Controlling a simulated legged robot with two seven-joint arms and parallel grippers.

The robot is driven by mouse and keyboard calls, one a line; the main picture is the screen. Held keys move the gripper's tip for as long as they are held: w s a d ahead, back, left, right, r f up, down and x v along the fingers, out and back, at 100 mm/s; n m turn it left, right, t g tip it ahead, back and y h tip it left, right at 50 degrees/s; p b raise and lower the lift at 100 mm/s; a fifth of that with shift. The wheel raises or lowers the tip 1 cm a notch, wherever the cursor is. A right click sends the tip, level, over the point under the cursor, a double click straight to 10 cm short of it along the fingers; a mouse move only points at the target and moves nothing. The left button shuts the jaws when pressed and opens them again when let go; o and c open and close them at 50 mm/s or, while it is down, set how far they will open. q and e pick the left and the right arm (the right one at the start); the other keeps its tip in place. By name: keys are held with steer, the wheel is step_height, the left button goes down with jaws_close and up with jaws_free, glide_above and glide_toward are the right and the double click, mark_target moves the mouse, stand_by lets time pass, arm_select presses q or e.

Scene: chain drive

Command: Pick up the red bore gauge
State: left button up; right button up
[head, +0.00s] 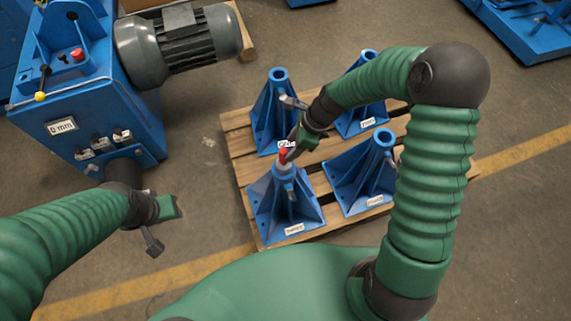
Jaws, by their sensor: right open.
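The red bore gauge (283,154) shows as a small red tip above a pale body at the top of the front left blue stand (286,208). How deep it sits in the stand's bore cannot be told. My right gripper (289,130) is open, its fingers spread, just behind and above the gauge. One finger overlaps or lies close beside the red tip; contact cannot be told. My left gripper (165,227) has its fingers spread and is empty, over the floor left of the pallet.
Three other blue stands (271,118) (362,120) (366,180) share the wooden pallet (237,147). A blue machine (122,92) with a grey motor (185,45) stands at the left. It has its own red button (77,54).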

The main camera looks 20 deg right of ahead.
mark_target(283, 152)
steer(key=a+f+b, duration=0.1)
steer(key=a+f, duration=0.1)
steer(key=shift+w+a+f, duration=0.1)
steer(key=shift+a+f, duration=0.2)
steer(key=shift+a, duration=0.1)
steer(key=f, duration=0.1)
steer(key=f+b, duration=0.1)
steer(key=d+f, duration=0.1)
steer(key=f, duration=0.1)
steer(key=shift+w, duration=0.3)
steer(key=shift+a+r, duration=0.15)
steer(key=shift+a, duration=0.05)
steer(key=shift+a+r, duration=0.15)
steer(key=shift+a, duration=0.4)
steer(key=c, duration=0.4)
steer(key=shift+a, duration=0.1)
steer(key=shift+c, duration=2.6)
steer(key=shift+d, duration=0.35)
jaws_close()
steer(key=shift+s+d, duration=0.1)
steer(key=shift+d, duration=0.1)
arm_select(q)
steer(key=f, duration=0.1)
steer(key=a+f, duration=0.1)
steer(key=shift+s+f, duration=0.1)
steer(key=shift+f, duration=0.2)
steer(key=shift+a, duration=0.2)
arm_select(e)
steer(key=shift+a, duration=0.2)
